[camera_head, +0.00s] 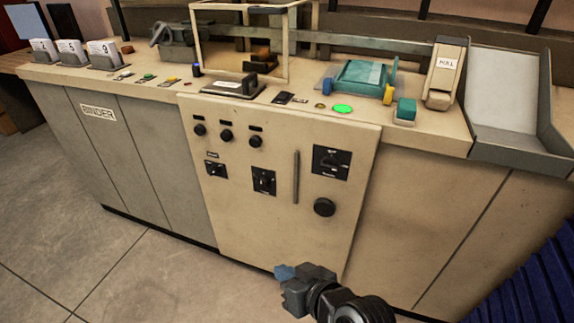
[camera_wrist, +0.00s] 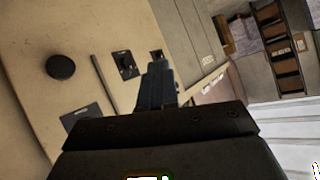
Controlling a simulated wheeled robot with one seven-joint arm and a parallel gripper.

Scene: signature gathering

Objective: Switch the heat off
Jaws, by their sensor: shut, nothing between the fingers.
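A cream control panel (camera_head: 270,215) fronts the machine. It carries three small round knobs in a row, with the middle one (camera_head: 226,135) under a dark label. Below are a left square rotary switch (camera_head: 216,170) and a middle one (camera_head: 264,181). A larger square switch (camera_head: 331,162) sits upper right, above a big round black knob (camera_head: 324,207). The labels are too small to read, so I cannot tell which is the heat control. My gripper (camera_head: 284,273) is shut and empty, low before the panel. Its fingers (camera_wrist: 157,75) also show in the wrist view, overlapping the panel.
A vertical bar handle (camera_head: 296,177) stands between the switches. The counter above holds a clear-sided frame, a teal device (camera_head: 362,79), a lit green button (camera_head: 342,108) and a grey tray (camera_head: 510,95). A blue ribbed object (camera_head: 530,285) is at lower right. The floor at left is clear.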

